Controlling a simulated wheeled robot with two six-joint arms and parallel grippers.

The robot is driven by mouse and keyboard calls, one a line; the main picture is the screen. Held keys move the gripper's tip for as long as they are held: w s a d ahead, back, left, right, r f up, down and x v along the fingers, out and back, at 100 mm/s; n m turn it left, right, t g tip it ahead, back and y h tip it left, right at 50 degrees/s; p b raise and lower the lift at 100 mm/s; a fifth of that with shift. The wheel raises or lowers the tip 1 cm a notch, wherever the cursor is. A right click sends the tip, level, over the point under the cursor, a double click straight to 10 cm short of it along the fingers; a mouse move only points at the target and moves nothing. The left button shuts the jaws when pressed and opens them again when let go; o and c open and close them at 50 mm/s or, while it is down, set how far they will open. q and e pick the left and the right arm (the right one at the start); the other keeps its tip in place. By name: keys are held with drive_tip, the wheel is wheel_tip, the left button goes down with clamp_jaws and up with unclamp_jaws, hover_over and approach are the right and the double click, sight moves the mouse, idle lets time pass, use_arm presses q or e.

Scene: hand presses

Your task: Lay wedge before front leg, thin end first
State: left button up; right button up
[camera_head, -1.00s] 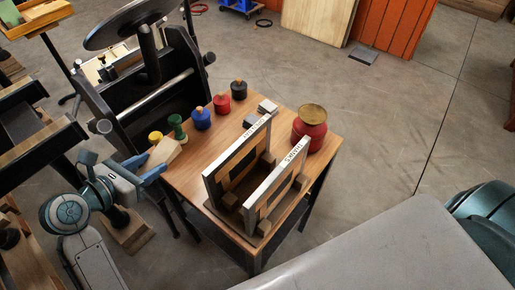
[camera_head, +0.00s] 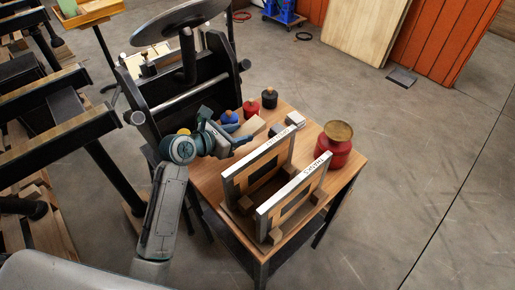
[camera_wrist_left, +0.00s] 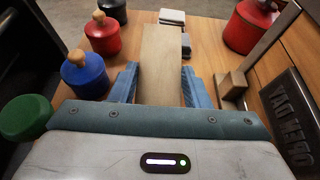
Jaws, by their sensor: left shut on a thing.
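My left gripper (camera_head: 243,139) is shut on a pale wooden wedge (camera_head: 252,127). The wedge also shows in the left wrist view (camera_wrist_left: 163,62), between the two blue fingers (camera_wrist_left: 160,90) and reaching out beyond them. It is over the left side of the wooden table, beside the ink jars and to the left of the upright frames. I cannot tell whether it touches the tabletop. Which leg is the front leg is not clear from these views. My right gripper is not in view.
The table (camera_head: 288,109) bears two upright frames (camera_head: 258,165), a red pot (camera_head: 334,152), a blue jar (camera_head: 229,121), a red jar (camera_head: 251,110) and a black jar (camera_head: 269,99). A black press (camera_head: 160,113) stands behind left. Open floor (camera_head: 420,150) lies to the right.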

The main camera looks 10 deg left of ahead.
sight(240, 153)
use_arm(q)
drive_tip(key=shift+a+f, duration=0.25)
drive_tip(key=shift+f, duration=0.6)
drive_tip(key=shift+d+f, duration=0.15)
drive_tip(key=shift+f, duration=2.1)
drive_tip(key=shift+d, duration=0.1)
drive_tip(key=o, duration=1)
drive_tip(key=shift+f, duration=0.1)
